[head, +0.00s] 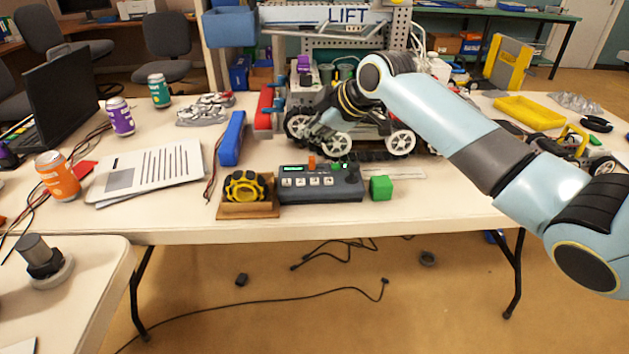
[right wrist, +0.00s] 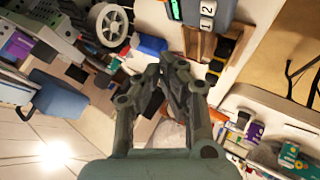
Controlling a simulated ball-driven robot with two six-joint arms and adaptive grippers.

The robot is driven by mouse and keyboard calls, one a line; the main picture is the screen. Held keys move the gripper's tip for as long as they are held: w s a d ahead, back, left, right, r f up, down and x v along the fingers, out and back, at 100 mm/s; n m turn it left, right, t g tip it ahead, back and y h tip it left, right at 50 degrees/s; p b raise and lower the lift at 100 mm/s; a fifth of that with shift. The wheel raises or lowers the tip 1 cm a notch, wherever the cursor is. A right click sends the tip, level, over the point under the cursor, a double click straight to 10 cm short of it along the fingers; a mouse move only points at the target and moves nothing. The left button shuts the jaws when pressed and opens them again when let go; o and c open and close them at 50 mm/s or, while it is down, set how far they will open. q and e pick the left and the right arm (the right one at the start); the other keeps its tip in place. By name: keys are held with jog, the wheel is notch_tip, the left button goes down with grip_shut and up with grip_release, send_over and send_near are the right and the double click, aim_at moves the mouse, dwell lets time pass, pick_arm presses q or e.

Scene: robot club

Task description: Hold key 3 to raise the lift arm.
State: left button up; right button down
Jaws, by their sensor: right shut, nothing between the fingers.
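The grey key box (head: 320,190) lies near the table's front edge with a row of white keys, a small green display and an orange knob on top. The third key from the left (head: 314,182) is uncovered. In the right wrist view part of the box (right wrist: 206,10) shows keys 1 and 2. The wheeled robot (head: 400,140) stands behind the box, below a bar lettered LIFT (head: 347,15). My right gripper (right wrist: 170,68) is shut and empty, apart from the keys. In the head view its fingers are hard to tell against the wheeled robot. My left gripper is out of view.
A yellow wheel (head: 246,187) on a wooden stand sits left of the box, and a green cube (head: 381,187) right of it. A blue block (head: 232,138) and papers (head: 150,172) lie further left. A yellow tray (head: 530,112) is at right.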

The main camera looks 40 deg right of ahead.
jog(key=b, duration=0.6)
send_over(312, 181)
notch_tip(312, 181, down, 7)
jog(key=shift+s+r, duration=0.1)
jog(key=shift+r, duration=0.1)
jog(key=shift+f+b, duration=0.55)
jog(key=shift+f, duration=0.45)
jog(key=shift+f, duration=0.1)
jog(key=shift+f, duration=0.3)
jog(key=shift+f, duration=0.4)
dwell(1.6)
jog(key=shift+r, duration=0.1)
dwell(1.5)
jog(key=shift+r+p, duration=0.7)
jog(key=shift+r, duration=0.1)
